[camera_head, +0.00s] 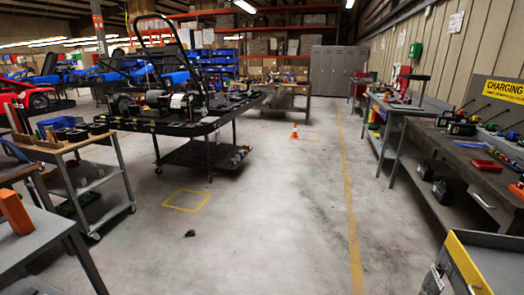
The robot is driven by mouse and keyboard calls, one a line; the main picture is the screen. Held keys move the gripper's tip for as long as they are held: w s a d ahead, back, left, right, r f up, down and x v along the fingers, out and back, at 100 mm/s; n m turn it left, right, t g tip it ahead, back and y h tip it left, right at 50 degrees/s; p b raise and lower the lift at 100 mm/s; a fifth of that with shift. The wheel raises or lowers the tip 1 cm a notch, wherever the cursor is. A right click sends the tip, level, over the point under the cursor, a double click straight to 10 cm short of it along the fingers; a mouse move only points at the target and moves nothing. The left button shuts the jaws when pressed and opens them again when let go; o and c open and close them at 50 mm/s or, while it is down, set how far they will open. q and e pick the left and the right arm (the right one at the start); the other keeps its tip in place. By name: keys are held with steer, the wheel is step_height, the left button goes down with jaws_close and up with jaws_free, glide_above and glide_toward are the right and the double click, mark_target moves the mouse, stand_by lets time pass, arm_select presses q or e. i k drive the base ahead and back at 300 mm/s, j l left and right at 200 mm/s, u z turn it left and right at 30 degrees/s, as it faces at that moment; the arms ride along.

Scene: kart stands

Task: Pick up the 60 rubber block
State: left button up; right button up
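I cannot pick out a block marked 60, as no such number is readable at this distance. A small dark object (190,233) lies on the floor in the lower middle, too small to identify. An orange block-like object (15,212) stands on a grey table (38,232) at the left edge. Several small dark upright pieces (47,135) stand in a wooden holder on the cart (98,148) at the left. Neither of my grippers shows in this view.
A black kart stand (197,127) carries a kart frame at the upper left. Workbenches (455,157) with tools line the right wall. A yellow-edged grey unit (497,262) fills the lower right corner. An orange cone (294,131) stands farther back. The central floor is mostly clear.

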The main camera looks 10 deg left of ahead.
mark_target(84, 126)
steer(key=i+j+u, duration=0.25)
steer(key=i, duration=0.25)
steer(key=i+u, duration=0.25)
steer(key=i, duration=0.2)
steer(key=i+l+u, duration=0.1)
steer(key=i+u, duration=0.15)
steer(key=i, duration=0.25)
steer(key=i+l+u, duration=0.1)
steer(key=i+u, duration=0.15)
steer(key=i, duration=0.25)
steer(key=i+l+u, duration=0.25)
steer(key=i, duration=0.2)
steer(key=i+l+u, duration=0.25)
steer(key=i, duration=0.2)
